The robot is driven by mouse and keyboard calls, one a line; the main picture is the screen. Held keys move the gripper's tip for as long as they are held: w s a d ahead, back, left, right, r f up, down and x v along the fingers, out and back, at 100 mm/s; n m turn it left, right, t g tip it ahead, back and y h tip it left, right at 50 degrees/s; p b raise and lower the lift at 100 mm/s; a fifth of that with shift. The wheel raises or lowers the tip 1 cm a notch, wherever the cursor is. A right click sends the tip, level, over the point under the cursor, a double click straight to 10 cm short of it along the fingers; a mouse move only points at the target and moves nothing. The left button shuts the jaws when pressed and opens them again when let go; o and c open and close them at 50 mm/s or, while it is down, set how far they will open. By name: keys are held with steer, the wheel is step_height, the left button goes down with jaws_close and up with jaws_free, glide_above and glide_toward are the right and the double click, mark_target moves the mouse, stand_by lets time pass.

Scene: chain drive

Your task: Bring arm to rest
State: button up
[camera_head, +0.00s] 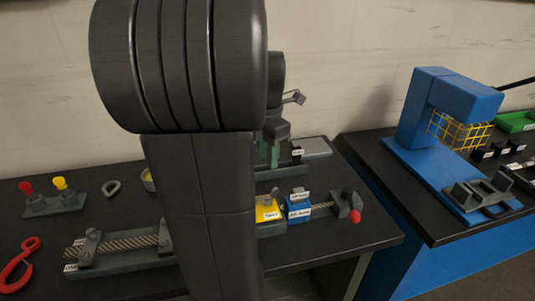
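My dark grey arm (203,180) stands large and upright in the middle of the head view, close to the camera. A further dark part, which looks like my wrist (276,125), shows just right of it above the back of the left table. I cannot make out the gripper's fingers or whether they hold anything. The arm hides the middle of the left black table (340,236) and part of a long grey fixture (128,263) with a rope-like chain (125,241).
Yellow (266,213) and blue (298,206) labelled blocks stand right of my arm, near a red-tipped clamp (347,204). A blue press (437,112) with a yellow cage (459,131) and a green tray (516,122) occupy the right table.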

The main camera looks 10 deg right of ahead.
mark_target(267, 192)
step_height(267, 192, down, 14)
steer(key=shift+r, duration=0.15)
stand_by(0.5)
steer(key=shift+r, duration=0.1)
step_height(267, 192, up, 13)
step_height(267, 192, down, 13)
steer(key=shift+f, duration=0.15)
steer(key=m, duration=0.6)
steer(key=shift+m, duration=2.2)
